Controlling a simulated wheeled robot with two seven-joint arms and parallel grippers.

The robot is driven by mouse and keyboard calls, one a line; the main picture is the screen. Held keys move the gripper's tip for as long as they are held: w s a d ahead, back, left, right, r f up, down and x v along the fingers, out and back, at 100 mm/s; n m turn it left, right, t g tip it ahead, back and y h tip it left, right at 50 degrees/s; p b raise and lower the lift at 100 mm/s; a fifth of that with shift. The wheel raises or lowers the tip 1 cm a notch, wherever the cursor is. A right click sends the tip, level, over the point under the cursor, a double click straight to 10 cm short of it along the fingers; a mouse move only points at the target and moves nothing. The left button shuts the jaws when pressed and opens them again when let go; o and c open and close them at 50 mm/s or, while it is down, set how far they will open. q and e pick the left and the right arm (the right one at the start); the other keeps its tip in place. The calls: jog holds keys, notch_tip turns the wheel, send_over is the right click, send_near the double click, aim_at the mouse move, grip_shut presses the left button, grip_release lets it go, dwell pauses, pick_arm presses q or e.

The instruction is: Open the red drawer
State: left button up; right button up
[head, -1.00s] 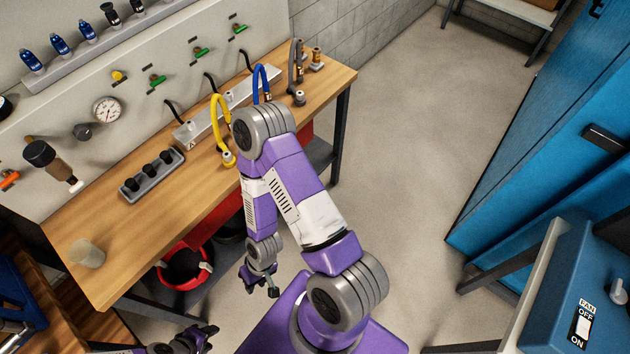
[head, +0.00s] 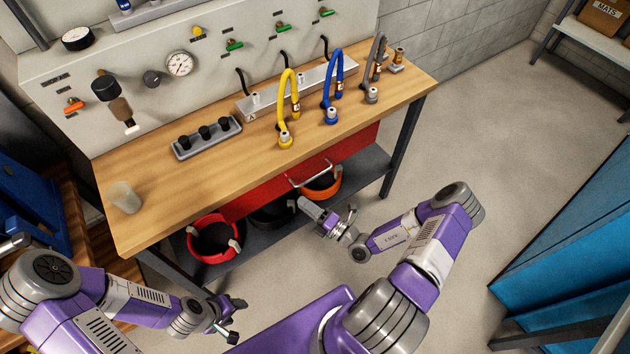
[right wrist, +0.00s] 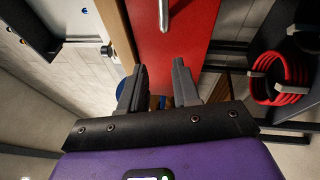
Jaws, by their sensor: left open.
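The red drawer (head: 262,193) is under the front of the wooden workbench and looks closed. Its silver bar handle (head: 310,176) is on the front. My right gripper (head: 322,212) is just below and in front of the handle, apart from it. In the right wrist view the right gripper (right wrist: 160,78) has its fingers spread and empty. The red drawer front (right wrist: 187,45) lies beyond them, with the handle (right wrist: 165,12) at the top edge, not between the fingers. My left gripper (head: 234,320) is open and empty at the lower left, well away from the drawer.
The workbench (head: 165,205) carries yellow, blue and grey hoses and a cup (head: 125,197). Below it, a dark shelf (head: 362,172) holds a red hose coil (head: 190,240) and an orange one (head: 325,187). The floor (head: 455,130) to the right is clear.

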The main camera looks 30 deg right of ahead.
aim_at(315, 176)
jog(key=d+f+m+t+h, duration=0.1)
jog(key=d+m+t+h, duration=0.1)
jog(key=d+m+h, duration=0.5)
jog(key=shift+n+y, duration=0.5)
jog(key=shift+n, duration=0.1)
jog(key=x, duration=0.2)
jog(key=b+x, duration=0.1)
jog(key=x, duration=0.2)
jog(key=d+x, duration=0.1)
jog(key=x, duration=0.2)
jog(key=shift+f+b, duration=0.1)
jog(key=shift+b, duration=0.2)
grip_shut()
